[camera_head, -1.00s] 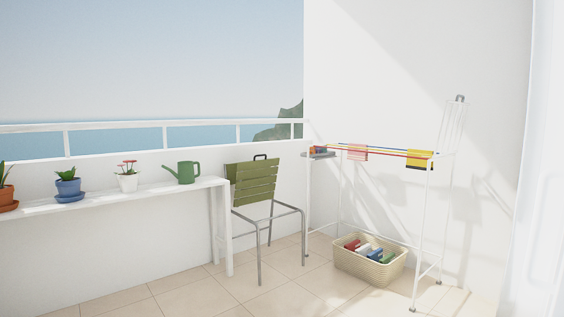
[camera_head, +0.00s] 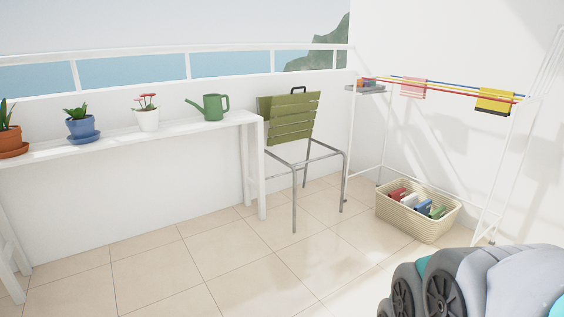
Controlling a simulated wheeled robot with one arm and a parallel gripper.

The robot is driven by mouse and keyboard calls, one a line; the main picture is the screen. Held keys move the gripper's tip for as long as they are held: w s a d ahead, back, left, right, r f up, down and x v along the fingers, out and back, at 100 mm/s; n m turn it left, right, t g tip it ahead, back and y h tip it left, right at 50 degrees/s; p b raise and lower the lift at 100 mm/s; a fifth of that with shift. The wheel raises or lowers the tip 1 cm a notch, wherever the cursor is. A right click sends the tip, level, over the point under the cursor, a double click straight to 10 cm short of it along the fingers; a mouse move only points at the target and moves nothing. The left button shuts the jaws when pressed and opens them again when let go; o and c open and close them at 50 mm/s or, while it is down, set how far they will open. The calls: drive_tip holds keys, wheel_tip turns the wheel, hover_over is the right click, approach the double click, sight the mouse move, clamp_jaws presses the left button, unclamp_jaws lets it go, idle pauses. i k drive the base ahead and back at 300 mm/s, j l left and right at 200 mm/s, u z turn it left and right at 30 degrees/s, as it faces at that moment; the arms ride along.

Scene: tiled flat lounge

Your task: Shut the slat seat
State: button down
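The slat seat (camera_head: 289,118) is a green slatted panel on a grey metal chair frame (camera_head: 295,190), beside the right end of the white shelf table. The panel stands nearly upright, with a black handle (camera_head: 299,90) at its top edge. Below it I see bare grey rails and legs, with no slats lying across them. I cannot tell how the panel is hinged. A grey rounded part of my arm shows at the bottom right. My gripper's fingers are not in view.
The white table (camera_head: 180,128) holds potted plants and a green watering can (camera_head: 212,107). A drying rack (camera_head: 512,130) with cloths stands right of the chair, above a wicker basket (camera_head: 410,226). The tiled floor (camera_head: 215,265) in front of the chair is clear.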

sight(291, 98)
drive_tip(key=i+z, duration=0.2)
drive_tip(key=i, duration=0.55)
drive_tip(key=i+z, duration=0.15)
drive_tip(key=i, duration=0.65)
drive_tip(key=i+j+z, duration=0.2)
drive_tip(key=i, duration=0.55)
